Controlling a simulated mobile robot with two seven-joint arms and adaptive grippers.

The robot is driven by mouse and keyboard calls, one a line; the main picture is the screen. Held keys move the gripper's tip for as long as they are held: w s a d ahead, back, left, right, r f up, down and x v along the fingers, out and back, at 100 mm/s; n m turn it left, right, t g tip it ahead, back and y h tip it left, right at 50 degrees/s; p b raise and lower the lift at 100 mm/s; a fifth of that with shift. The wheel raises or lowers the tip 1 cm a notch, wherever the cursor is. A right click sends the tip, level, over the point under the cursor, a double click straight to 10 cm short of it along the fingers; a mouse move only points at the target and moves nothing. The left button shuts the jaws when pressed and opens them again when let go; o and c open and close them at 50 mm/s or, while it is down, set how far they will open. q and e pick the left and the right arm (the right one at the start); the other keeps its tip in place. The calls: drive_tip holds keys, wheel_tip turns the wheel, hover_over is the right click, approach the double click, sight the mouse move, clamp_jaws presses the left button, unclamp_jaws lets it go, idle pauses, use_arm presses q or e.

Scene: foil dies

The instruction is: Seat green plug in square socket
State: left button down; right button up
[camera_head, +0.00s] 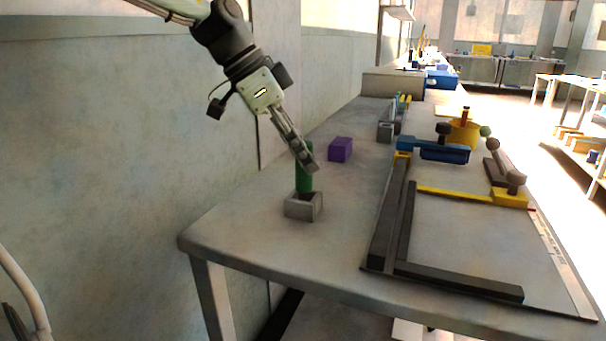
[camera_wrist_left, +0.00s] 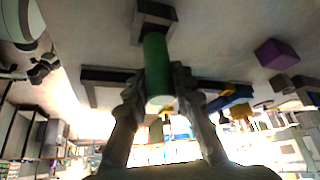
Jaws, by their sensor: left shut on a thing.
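The green plug (camera_head: 304,183) stands about upright at the grey square socket (camera_head: 298,211) near the table's left front part. My left gripper (camera_head: 308,165) comes down from the upper left and is shut on the plug's upper part. In the left wrist view, the green plug (camera_wrist_left: 158,70) lies between the two fingers, and its far end meets the socket (camera_wrist_left: 155,20). The plug's lower end is at the socket's mouth; I cannot tell how deep it sits. My right gripper is not in view.
A purple block (camera_head: 340,149) lies behind the socket. To the right is a dark frame (camera_head: 460,283) on a board, with a blue clamp part (camera_head: 440,151) and a yellow container (camera_head: 462,134) beyond. A wall runs along the left. The table before the socket is clear.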

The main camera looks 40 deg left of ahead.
sight(302, 172)
use_arm(q)
drive_tip(key=shift+f, duration=1.9)
drive_tip(key=shift+f, duration=0.2)
drive_tip(key=c, duration=1.3)
unclamp_jaws()
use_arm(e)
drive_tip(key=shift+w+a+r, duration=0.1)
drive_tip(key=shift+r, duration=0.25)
use_arm(q)
drive_tip(key=shift+r, duration=0.15)
drive_tip(key=shift+a+r, duration=0.1)
drive_tip(key=shift+r, duration=0.15)
drive_tip(key=v, duration=1.1)
drive_tip(key=shift+s+a+r+p, duration=0.15)
drive_tip(key=shift+r+p, duration=0.1)
drive_tip(key=shift+p, duration=0.05)
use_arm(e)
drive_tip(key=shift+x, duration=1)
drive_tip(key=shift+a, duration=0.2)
